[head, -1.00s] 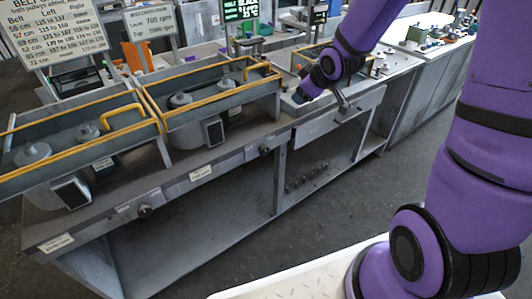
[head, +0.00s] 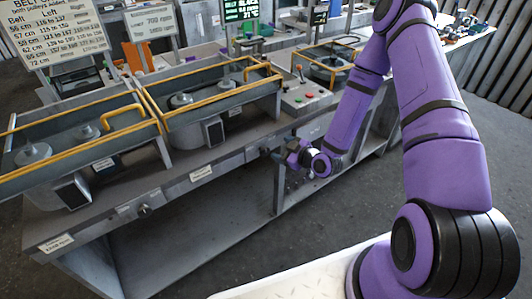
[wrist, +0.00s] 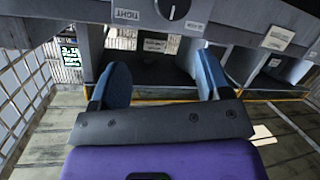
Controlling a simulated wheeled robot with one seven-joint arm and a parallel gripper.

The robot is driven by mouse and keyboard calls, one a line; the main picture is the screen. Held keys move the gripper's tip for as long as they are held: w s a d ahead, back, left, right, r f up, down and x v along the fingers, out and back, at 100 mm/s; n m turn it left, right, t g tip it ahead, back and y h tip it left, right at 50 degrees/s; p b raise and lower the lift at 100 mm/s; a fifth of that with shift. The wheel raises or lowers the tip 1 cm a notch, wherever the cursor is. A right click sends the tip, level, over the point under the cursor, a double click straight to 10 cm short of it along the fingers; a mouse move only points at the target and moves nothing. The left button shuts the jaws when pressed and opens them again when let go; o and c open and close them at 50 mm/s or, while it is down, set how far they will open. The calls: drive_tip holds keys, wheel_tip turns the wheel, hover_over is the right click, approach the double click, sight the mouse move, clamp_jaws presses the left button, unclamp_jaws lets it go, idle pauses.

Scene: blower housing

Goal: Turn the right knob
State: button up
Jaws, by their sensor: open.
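The right knob (head: 265,151) is a small dark round knob on the front rail of the grey bench. In the wrist view, a knob (wrist: 173,8) with a white mark shows at the top edge, partly cut off, beside a "TIGHT" label. My gripper (head: 284,156) is just right of the right knob in the head view, in front of the bench. In the wrist view, the two blue fingers of my gripper (wrist: 161,72) are spread apart with nothing between them. The knob lies beyond the fingertips, apart from them.
A left knob (head: 144,211) sits further left on the same rail. Grey housings with yellow bars (head: 210,98) stand on the bench. A control panel (head: 305,97) with coloured buttons lies above my gripper. The lower shelf (head: 215,240) is mostly clear.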

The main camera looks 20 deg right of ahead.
sight(266, 152)
drive_tip(key=s+a+f+m+t+h, duration=0.1)
drive_tip(key=s+f+m+t, duration=0.25)
drive_tip(key=f, duration=0.25)
drive_tip(key=shift+t, duration=0.25)
drive_tip(key=x, duration=1)
drive_tip(key=shift+r, duration=0.2)
drive_tip(key=shift+c, duration=0.3)
drive_tip(key=c, duration=0.9)
